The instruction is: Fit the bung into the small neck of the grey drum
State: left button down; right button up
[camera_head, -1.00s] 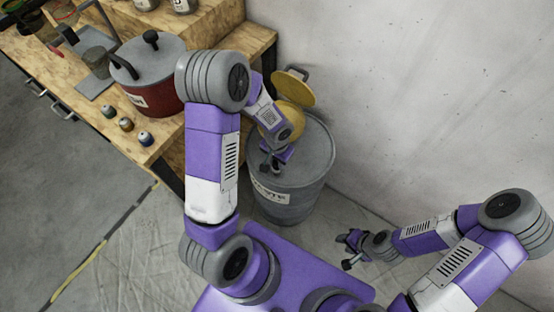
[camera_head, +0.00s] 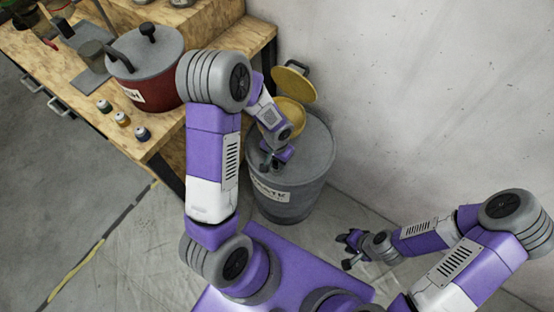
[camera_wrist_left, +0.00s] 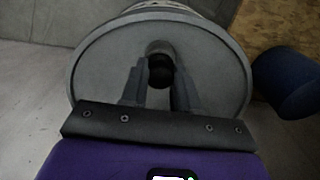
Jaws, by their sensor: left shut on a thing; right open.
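The grey drum (camera_head: 303,158) stands upright on the floor against the wall, with a label on its side. Its round top (camera_wrist_left: 95,75) fills much of the left wrist view. My left gripper (camera_head: 271,160) is over the drum's top and also shows in the left wrist view (camera_wrist_left: 159,88). It is shut on the dark, rounded bung (camera_wrist_left: 161,72). A paler round neck (camera_wrist_left: 159,48) shows just beyond the bung; I cannot tell whether they touch. My right gripper (camera_head: 348,251) is open, low and right of the drum, apart from it.
A yellow container (camera_head: 290,112) with its lid (camera_head: 294,84) raised is behind my left wrist. A wooden bench (camera_head: 175,125) at the left carries a red pot (camera_head: 150,88) and several small jars. A dark blue round object (camera_wrist_left: 290,80) is beside the drum. The wall closes off the right.

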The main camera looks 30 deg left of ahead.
pick_arm(q)
jog(key=c, duration=0.8)
grip_release()
jog(key=shift+o, duration=0.2)
jog(key=shift+r, duration=0.1)
pick_arm(e)
jog(key=shift+r, duration=0.1)
pick_arm(q)
notch_tip(320, 180, up, 8)
jog(key=p, duration=0.3)
jog(key=shift+f, duration=0.25)
pick_arm(e)
notch_tip(320, 180, up, 3)
jog(key=shift+r, duration=0.1)
pick_arm(q)
jog(key=shift+f, duration=0.1)
pick_arm(e)
jog(key=shift+s, duration=0.1)
